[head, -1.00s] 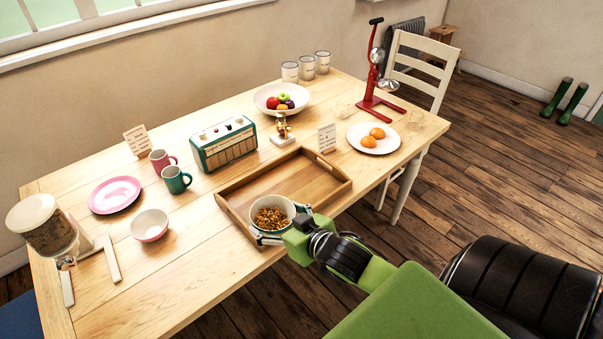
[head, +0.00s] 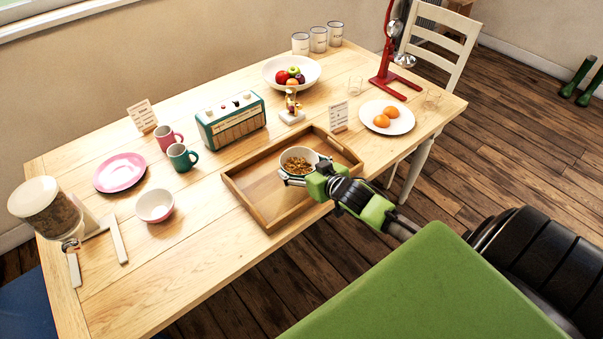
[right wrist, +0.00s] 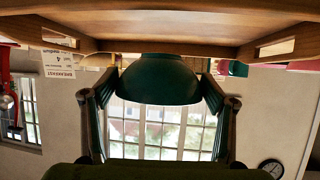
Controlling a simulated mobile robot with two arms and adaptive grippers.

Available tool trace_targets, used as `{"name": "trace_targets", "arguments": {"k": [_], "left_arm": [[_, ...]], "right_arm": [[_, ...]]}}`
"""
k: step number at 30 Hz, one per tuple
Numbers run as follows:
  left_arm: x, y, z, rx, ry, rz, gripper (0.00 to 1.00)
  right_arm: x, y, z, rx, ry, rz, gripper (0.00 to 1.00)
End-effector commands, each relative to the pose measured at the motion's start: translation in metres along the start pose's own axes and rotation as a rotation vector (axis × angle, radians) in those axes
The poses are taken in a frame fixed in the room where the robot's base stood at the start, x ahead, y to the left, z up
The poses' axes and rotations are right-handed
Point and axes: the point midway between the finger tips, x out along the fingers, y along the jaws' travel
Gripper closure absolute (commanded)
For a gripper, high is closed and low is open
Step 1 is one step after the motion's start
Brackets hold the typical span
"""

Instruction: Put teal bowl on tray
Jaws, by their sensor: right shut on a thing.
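The teal bowl (head: 309,154) has a pale inside and holds brown cereal. It is upright, over the right part of the wooden tray (head: 258,190) in the head view. My right gripper (head: 298,178) is shut on the bowl from the front right. In the right wrist view, which is upside down, the bowl's teal outside (right wrist: 160,80) sits between both fingers, with its base close to the tray (right wrist: 170,22). I cannot tell whether the base touches the tray floor. My left gripper is not in view.
Behind the tray stand a teal radio (head: 232,120), a small figurine (head: 292,108) and a card (head: 339,116). A plate of oranges (head: 400,124) is to the right. Mugs (head: 182,157), a pink plate (head: 119,172) and a pink bowl (head: 155,205) are to the left. The tray's left part is bare.

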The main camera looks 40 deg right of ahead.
Motion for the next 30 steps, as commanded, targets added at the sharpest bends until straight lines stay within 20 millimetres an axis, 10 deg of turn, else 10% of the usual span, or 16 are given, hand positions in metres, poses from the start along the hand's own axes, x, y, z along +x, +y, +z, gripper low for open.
{"name": "trace_targets", "arguments": {"k": [28, 29, 30], "left_arm": [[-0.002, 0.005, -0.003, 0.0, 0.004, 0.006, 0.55], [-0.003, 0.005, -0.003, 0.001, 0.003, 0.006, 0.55], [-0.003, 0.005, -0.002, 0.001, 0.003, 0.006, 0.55]], "right_arm": [[0.037, 0.007, 0.042, 0.0, 0.002, -0.002, 0.49], [0.036, 0.007, 0.042, 0.0, 0.0, -0.001, 0.15], [0.036, 0.007, 0.042, 0.0, 0.0, -0.001, 0.06]]}}
